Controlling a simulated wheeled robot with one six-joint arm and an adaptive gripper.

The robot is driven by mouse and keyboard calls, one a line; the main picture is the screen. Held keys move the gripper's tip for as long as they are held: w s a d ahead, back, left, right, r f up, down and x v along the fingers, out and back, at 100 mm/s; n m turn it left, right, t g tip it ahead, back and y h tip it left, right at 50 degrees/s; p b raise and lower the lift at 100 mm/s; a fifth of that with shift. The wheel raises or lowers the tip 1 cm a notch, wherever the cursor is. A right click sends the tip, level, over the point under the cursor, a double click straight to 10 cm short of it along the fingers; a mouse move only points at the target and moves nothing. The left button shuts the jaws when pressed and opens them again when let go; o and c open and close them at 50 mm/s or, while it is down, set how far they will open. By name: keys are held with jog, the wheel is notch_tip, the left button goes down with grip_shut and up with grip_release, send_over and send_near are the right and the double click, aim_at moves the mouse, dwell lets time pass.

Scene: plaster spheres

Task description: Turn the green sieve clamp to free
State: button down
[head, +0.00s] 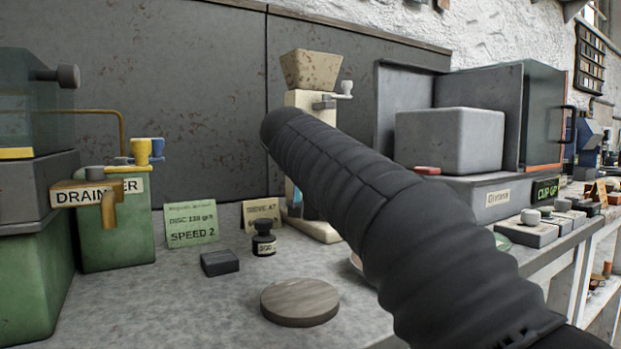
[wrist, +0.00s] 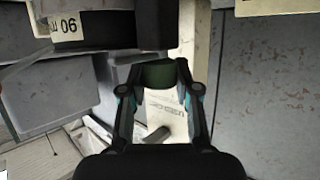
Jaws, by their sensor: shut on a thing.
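My gripper (wrist: 158,82) shows in the wrist view, its two fingers shut on a dark green rounded piece, which looks like the green sieve clamp (wrist: 159,73). The piece sits between the fingertips, in front of a cream body with faint lettering (wrist: 168,106). How the clamp is turned cannot be told. In the head view my dark ribbed arm hides the gripper and the clamp. The arm reaches toward a cream stand (head: 297,98) with a speckled hopper (head: 310,69) on top and a small grey crank at its side.
A wooden disc (head: 300,302), a small dark bottle (head: 264,239) and a dark block (head: 220,262) stand on the grey bench. A green "SPEED 2" card (head: 190,224) stands near the back. A grey machine (head: 450,140) stands right of my arm.

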jog(key=shift+m+h, duration=0.6)
jog(key=shift+h, duration=0.1)
jog(key=c, duration=0.8)
grip_release()
jog(key=v, duration=1.2)
jog(key=shift+r, duration=0.2)
